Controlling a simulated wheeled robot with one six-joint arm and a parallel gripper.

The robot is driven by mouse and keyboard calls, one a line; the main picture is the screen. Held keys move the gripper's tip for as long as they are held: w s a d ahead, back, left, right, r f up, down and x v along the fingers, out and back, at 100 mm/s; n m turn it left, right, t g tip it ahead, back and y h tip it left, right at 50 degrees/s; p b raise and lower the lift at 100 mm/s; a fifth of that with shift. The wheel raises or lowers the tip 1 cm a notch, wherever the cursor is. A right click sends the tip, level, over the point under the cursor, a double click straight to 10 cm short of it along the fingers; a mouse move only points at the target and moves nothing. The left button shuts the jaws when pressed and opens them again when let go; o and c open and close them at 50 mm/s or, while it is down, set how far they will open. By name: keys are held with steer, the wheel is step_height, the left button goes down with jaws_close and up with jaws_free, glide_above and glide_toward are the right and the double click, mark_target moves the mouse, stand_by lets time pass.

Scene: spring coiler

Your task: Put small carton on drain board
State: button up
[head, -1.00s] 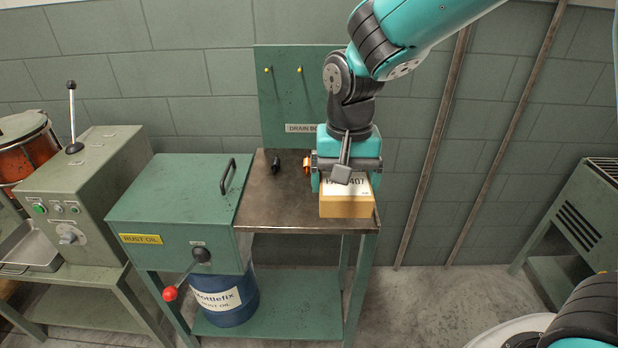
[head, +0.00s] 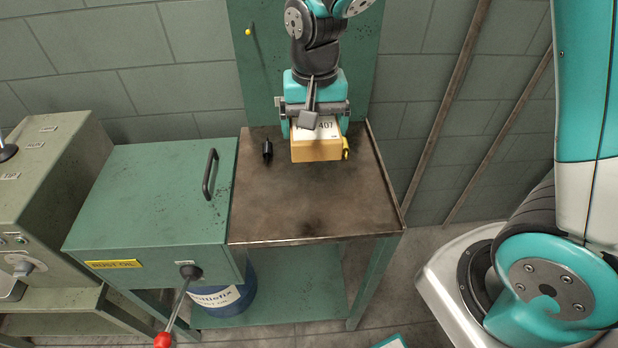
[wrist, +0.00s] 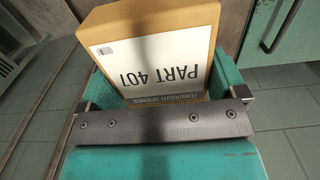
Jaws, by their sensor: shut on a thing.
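The small carton (head: 316,150) is a tan box with a white "PART 407" label. My gripper (head: 316,126) is shut on it from above, with one finger on each side. The carton also shows between the fingers in the wrist view (wrist: 150,55), label facing the camera. The drain board (head: 310,205) is the brown metal tabletop. The carton is over its back middle part; I cannot tell whether it touches the surface.
A small black object (head: 267,150) stands on the board left of the carton. A small yellow item (head: 345,148) shows just right of it. A green rust oil box (head: 150,200) with a handle adjoins the left. The board's front half is clear.

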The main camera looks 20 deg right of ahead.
mark_target(313, 198)
step_height(313, 198, down, 17)
steer(key=shift+f+p, duration=0.1)
steer(key=shift+p, duration=0.6)
steer(key=o, duration=0.8)
steer(key=shift+f, duration=0.1)
steer(key=shift+c, duration=0.2)
steer(key=shift+o, duration=0.3)
